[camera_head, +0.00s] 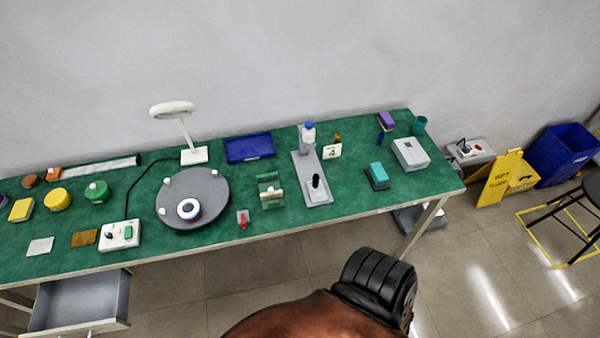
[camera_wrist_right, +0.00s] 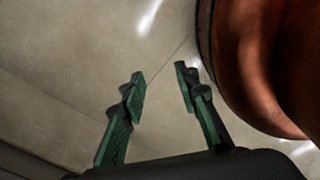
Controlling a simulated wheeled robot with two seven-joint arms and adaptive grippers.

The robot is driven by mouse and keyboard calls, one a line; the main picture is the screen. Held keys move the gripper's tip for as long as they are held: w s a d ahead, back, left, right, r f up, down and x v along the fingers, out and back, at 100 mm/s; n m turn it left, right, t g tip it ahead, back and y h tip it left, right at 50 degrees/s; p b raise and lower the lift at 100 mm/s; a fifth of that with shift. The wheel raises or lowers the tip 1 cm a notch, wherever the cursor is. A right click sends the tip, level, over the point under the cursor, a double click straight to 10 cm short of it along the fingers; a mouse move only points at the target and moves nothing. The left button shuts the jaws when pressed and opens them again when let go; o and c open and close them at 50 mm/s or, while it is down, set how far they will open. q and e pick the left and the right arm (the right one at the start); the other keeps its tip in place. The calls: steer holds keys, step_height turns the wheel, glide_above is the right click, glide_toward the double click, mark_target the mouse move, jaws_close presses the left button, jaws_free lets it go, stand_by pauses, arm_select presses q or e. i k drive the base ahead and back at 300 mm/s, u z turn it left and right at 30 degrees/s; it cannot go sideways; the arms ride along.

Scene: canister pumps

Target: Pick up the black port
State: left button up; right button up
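A small black upright piece (camera_head: 316,182), which looks like the black port, stands on the front end of a grey base plate (camera_head: 320,198) on the green table. A clear bottle with a blue cap (camera_head: 308,136) stands at the back of the same plate. My right gripper (camera_wrist_right: 160,84) is open and empty in the right wrist view, with its two green-and-black fingers apart above bare floor. The gripper itself does not show in the head view. My left gripper is in neither view.
The green table (camera_head: 236,210) also holds a round grey turntable (camera_head: 215,197), a green holder (camera_head: 270,190), a teal-and-black block (camera_head: 377,175) and a grey box (camera_head: 410,154). An open drawer (camera_head: 80,303) juts out at the lower left.

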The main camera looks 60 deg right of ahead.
mark_target(316, 178)
steer(key=z, duration=0.4)
steer(key=i, duration=0.65)
steer(key=z, duration=0.6)
